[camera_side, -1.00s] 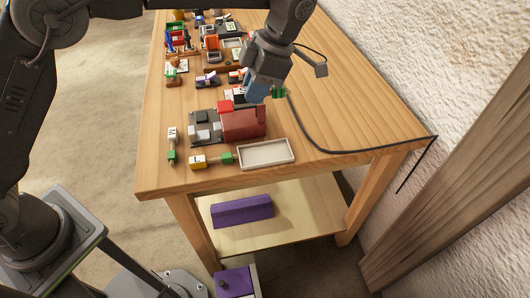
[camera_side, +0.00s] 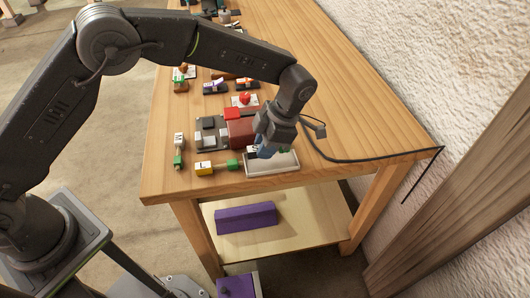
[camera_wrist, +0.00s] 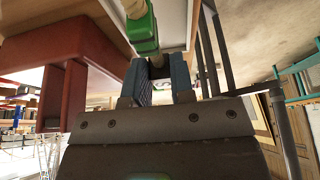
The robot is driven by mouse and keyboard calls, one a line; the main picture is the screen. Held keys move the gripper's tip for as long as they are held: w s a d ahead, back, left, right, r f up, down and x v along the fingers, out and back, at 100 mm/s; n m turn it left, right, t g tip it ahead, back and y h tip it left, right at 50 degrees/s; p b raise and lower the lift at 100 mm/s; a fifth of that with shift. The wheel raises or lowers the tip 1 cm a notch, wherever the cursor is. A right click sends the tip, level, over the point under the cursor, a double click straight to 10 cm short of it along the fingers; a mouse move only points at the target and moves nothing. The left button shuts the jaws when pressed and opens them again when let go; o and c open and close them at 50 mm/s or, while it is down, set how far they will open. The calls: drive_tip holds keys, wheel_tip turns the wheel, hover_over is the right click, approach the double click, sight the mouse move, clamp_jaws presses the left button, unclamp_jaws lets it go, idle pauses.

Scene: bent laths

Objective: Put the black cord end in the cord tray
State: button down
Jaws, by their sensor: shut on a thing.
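My gripper (camera_side: 258,152) is shut low over the cord tray (camera_side: 287,168), a shallow pale tray at the table's front edge. The jaws also show in the wrist view (camera_wrist: 158,68), with a small pale piece between them. The black cord (camera_side: 380,159) runs from behind my gripper across the table to the right edge and hangs down. The held cord end is mostly hidden by the fingers; I cannot tell whether it touches the tray. A green piece (camera_wrist: 145,32) with a cream stem shows just beyond the fingertips.
A dark red block (camera_side: 241,133) stands close behind the tray, also large at left in the wrist view (camera_wrist: 85,60). The table's right side is mostly clear.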

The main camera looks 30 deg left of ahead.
drive_tip(key=shift+f, duration=1.4)
drive_tip(key=c, duration=1.3)
unclamp_jaws()
drive_tip(key=shift+f, duration=0.15)
drive_tip(key=shift+o, duration=0.2)
drive_tip(key=v, duration=1)
drive_tip(key=shift+w+d+r, duration=0.1)
drive_tip(key=shift+r, duration=0.3)
drive_tip(key=shift+w+d+r, duration=0.2)
drive_tip(key=shift+r, duration=0.5)
